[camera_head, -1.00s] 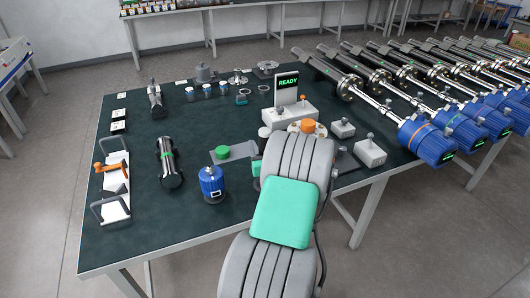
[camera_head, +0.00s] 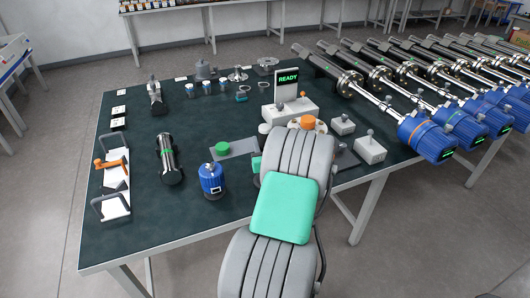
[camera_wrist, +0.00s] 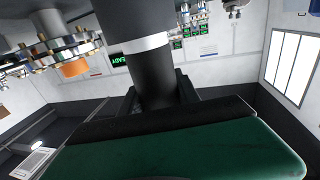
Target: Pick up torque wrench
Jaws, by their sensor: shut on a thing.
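In the wrist view, my gripper (camera_wrist: 160,100) is shut on a thick dark shaft with a silver band (camera_wrist: 150,44). The shaft runs up out of the frame, so its ends are hidden. I take it to be the torque wrench, but its full shape cannot be told. In the head view, my grey arm with its green pad covers my gripper and what it holds. No other torque wrench can be made out for sure on the dark green table (camera_head: 130,235).
A READY display (camera_head: 288,80) stands on a grey box behind my arm. A blue-bodied unit (camera_head: 211,179) and a black cylinder (camera_head: 168,160) stand to the left. A white tray with an orange piece (camera_head: 112,164) lies at the left edge. Long transmitters (camera_head: 425,138) line the right.

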